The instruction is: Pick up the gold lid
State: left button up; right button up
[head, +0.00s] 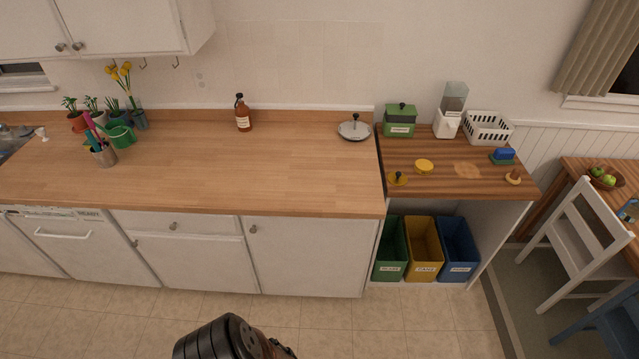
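The gold lid (397,179) lies on the darker wood counter on the right, near its front left corner. It is a flat gold disc with a dark knob on top. A silver lid (354,130) with a dark knob lies farther back on the long counter, to the left of the gold one. A dark part of my own arm shows at the bottom middle, well away from the counters. Neither of my grippers can be made out.
A yellow round object (424,166) lies just right of the gold lid. A green box (400,120), a white dispenser (447,124) and a white basket (488,128) stand behind. Colored bins (424,250) sit below. A white chair (580,238) stands right. Floor in front is clear.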

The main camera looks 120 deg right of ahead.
aim_at(398, 178)
jog(key=z, duration=0.05)
jog(key=i, duration=0.05)
jog(key=z, duration=3.4)
